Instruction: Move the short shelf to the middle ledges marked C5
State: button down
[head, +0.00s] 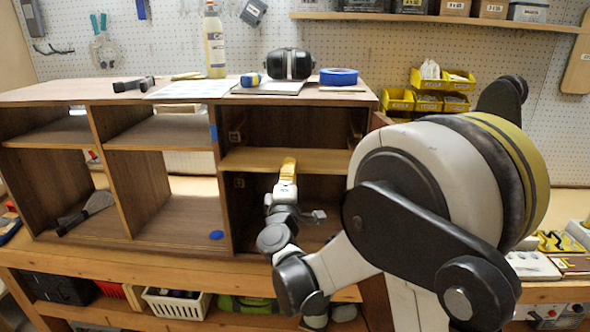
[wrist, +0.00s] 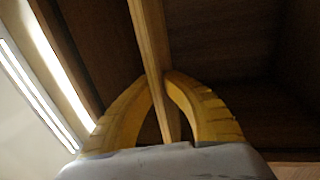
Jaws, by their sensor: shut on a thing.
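The short shelf (head: 320,160) is a light wood board lying roughly level across the right bay of the cabinet (head: 160,192), about halfway up. My gripper (head: 287,168) reaches in from the front and is shut on the shelf's front edge, left of its middle. In the wrist view the yellow fingers (wrist: 158,82) close on both sides of the shelf (wrist: 151,42). Small marks (head: 236,137) show on the bay's left wall above the shelf, and another mark (head: 239,183) below it; they are too small to read. I cannot tell whether the shelf's ends rest on ledges.
A dark brush-like tool (head: 85,213) lies in the lower left bay. The space above the shelf in the right bay looks empty. My arm hides the bay's lower right.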

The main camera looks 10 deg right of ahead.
aim_at(292, 157)
jog(key=shift+f+x, duration=0.25)
jog(key=shift+x, duration=0.95)
jog(key=shift+f+x, duration=0.25)
jog(key=shift+x, duration=0.95)
jog(key=shift+w+d, duration=0.1)
jog(key=shift+w, duration=0.05)
jog(key=shift+w+d+f+b, duration=0.15)
jog(key=shift+w+d, duration=0.2)
jog(key=shift+w, duration=0.75)
jog(key=shift+w+d+b, duration=0.15)
jog(key=shift+w+d, duration=0.2)
jog(key=shift+w, duration=0.8)
jog(key=shift+w+d+f+b, duration=0.15)
jog(key=shift+w+d, duration=0.2)
jog(key=shift+w, duration=0.75)
jog(key=shift+r, duration=0.15)
jog(key=shift+f+b, duration=0.65)
jog(key=shift+f, duration=0.2)
jog(key=c, duration=1.1)
grip_release()
jog(key=shift+c, duration=0.2)
jog(key=shift+s, duration=0.1)
jog(key=r+v, duration=0.2)
jog(key=v, duration=0.9)
jog(key=shift+s+a+r+b, duration=0.15)
jog(key=shift+s+b, duration=0.2)
jog(key=shift+s, duration=0.2)
